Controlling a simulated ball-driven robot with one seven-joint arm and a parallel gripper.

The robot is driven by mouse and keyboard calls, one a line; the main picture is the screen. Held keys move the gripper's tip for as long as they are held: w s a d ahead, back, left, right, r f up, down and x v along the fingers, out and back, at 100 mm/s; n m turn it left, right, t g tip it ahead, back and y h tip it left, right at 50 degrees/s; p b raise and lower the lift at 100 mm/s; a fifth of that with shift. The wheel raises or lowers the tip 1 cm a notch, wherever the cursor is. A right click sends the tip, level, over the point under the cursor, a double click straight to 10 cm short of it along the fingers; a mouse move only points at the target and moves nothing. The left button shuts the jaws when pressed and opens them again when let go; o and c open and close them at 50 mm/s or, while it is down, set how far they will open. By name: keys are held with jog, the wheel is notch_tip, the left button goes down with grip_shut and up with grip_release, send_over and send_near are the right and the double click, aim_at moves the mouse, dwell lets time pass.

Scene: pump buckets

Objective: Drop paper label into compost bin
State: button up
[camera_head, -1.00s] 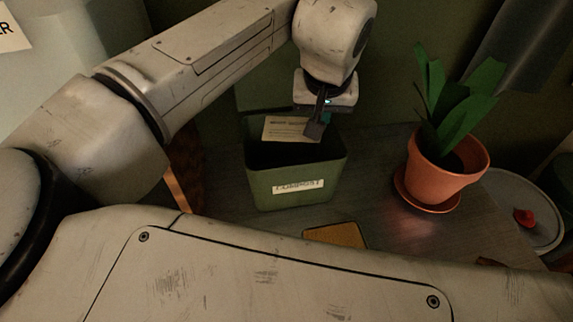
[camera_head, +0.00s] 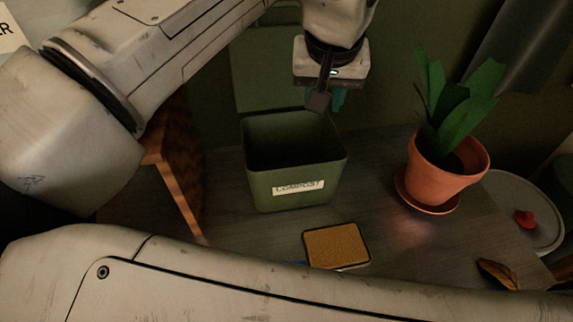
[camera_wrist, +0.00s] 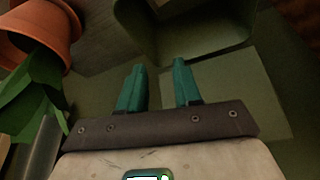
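The compost bin (camera_head: 290,202) is a square green bin with a "COMPOST" sticker on its front. It stands upright on the table with its lid (camera_head: 275,80) raised behind it. It also shows at the top of the wrist view (camera_wrist: 205,50). My gripper (camera_head: 329,101) is above the bin's back right rim. In the wrist view its two teal fingers (camera_wrist: 160,66) are apart with nothing between them. The paper label does not show in either current view. The bin's inside is dark, and I cannot make out its contents.
A potted plant (camera_head: 445,172) stands on a saucer to the right of the bin. A yellow-brown sponge-like block (camera_head: 336,245) lies in front. A dry leaf (camera_head: 498,273) and a round grey lid (camera_head: 510,205) are at the right. A wooden piece (camera_head: 172,170) stands at the left.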

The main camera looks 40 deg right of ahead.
jog(key=shift+v, duration=2.05)
